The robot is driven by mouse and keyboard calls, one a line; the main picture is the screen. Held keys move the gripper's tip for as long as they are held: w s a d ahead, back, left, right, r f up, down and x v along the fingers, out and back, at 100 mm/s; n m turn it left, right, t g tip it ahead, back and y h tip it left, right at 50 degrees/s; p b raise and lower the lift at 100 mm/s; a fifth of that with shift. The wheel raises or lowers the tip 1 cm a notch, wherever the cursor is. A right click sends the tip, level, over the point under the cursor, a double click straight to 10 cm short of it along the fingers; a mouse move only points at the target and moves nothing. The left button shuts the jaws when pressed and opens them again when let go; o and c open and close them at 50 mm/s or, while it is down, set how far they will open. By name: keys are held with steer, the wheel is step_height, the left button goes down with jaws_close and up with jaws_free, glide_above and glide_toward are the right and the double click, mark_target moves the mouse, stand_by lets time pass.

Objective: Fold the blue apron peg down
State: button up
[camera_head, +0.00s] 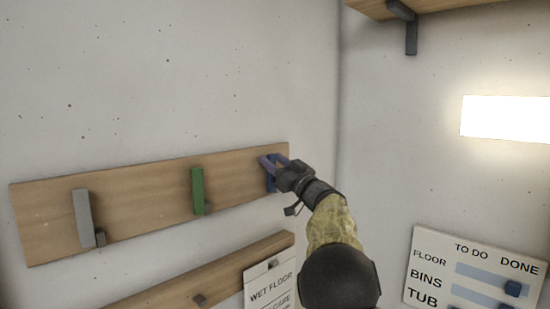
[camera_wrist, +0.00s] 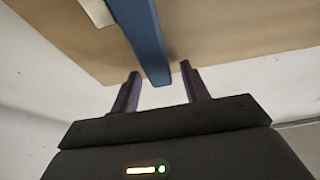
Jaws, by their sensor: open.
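The blue apron peg (camera_head: 271,184) is at the right end of the upper wooden board, partly hidden behind my gripper in the head view. In the wrist view the blue peg (camera_wrist: 146,40) is a long bar whose end reaches down between my two fingertips. My gripper (camera_head: 272,162) is at the peg, and in the wrist view my gripper (camera_wrist: 160,76) is open, with one finger on each side of the bar. A gap shows on both sides of the bar's end. I cannot tell the peg's exact angle.
The upper board (camera_head: 140,205) also carries a grey peg (camera_head: 83,217) and a green peg (camera_head: 198,190), both upright. A lower board (camera_head: 225,272) with a hanging wet-floor sign (camera_head: 270,288) is below. A to-do board (camera_head: 430,270) is on the right wall, under a shelf (camera_head: 440,8).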

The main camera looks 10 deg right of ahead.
jaws_close()
